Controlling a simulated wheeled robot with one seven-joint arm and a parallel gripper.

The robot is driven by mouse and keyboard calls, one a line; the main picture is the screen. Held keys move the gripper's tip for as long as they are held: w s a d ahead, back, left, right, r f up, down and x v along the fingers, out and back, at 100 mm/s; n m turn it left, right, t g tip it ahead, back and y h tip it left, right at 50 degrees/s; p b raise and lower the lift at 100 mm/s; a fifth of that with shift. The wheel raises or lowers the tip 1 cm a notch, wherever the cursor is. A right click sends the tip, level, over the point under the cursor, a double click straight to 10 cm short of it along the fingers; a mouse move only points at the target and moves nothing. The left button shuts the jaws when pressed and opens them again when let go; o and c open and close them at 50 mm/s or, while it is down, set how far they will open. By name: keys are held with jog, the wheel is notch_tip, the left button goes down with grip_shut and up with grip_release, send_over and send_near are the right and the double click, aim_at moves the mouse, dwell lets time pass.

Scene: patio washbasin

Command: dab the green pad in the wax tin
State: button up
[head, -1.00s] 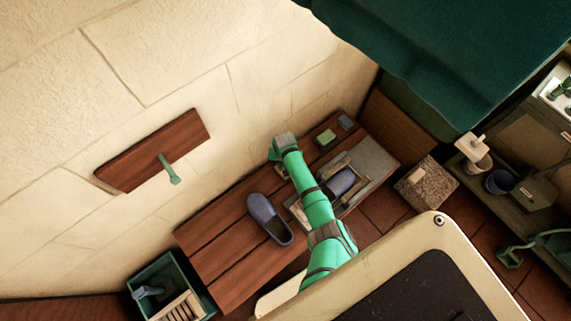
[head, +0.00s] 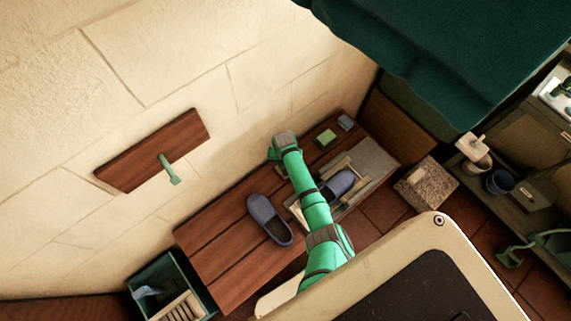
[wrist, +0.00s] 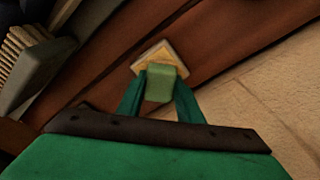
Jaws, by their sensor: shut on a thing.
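My gripper (wrist: 158,98) is shut on the green pad (wrist: 161,84), a small block held between the two green fingers in the wrist view. In the head view my gripper (head: 283,142) is over the bench's wall side, and my own arm and gripper hide the held pad and the tin.
The wooden bench (head: 215,258) runs along the stone wall. On it are a blue slipper (head: 268,219), another slipper (head: 340,183) in a wooden frame, a green block (head: 326,137) and a small blue block (head: 345,122). A brush (wrist: 35,62) shows in the wrist view.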

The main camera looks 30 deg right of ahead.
jog(key=shift+r, duration=2.95)
jog(key=shift+d, duration=0.1)
jog(key=shift+r, duration=0.1)
